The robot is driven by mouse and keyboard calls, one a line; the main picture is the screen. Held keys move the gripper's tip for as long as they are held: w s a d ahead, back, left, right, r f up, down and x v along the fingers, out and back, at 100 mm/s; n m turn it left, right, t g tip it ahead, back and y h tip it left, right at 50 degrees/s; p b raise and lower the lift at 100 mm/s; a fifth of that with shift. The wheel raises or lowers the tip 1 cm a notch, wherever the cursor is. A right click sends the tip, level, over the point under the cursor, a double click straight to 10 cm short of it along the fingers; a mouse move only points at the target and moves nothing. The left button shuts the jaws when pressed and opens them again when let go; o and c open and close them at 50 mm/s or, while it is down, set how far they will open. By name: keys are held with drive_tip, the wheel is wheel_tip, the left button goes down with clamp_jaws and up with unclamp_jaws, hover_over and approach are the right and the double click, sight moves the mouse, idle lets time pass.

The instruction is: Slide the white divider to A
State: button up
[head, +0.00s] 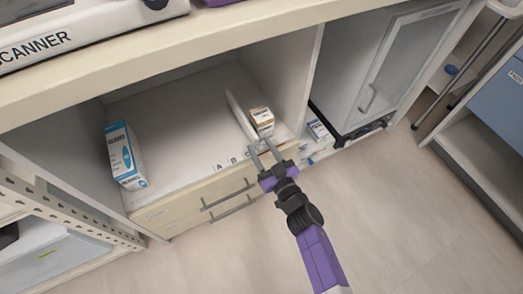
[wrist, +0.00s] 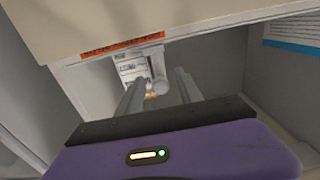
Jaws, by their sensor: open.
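The white divider (head: 240,115) is a thin upright panel on the open shelf in the head view, running from back to front. Its front end is near the C end of the label row (head: 233,161). The A label (head: 220,167) is at the left of that row. My gripper (head: 263,147) is open and empty at the shelf's front edge, close to the divider's front end. Contact cannot be told. The wrist view shows both fingers (wrist: 161,92) apart, with a grey bar with a rounded end between them; I cannot tell what it is.
A small orange and white box (head: 262,121) stands just right of the divider. A blue and white box (head: 124,155) stands at the shelf's left end. Between it and the divider the shelf (head: 180,125) is clear. Drawer handles (head: 228,195) stick out below. A countertop (head: 200,50) overhangs.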

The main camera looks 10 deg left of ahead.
clamp_jaws()
idle(1.5)
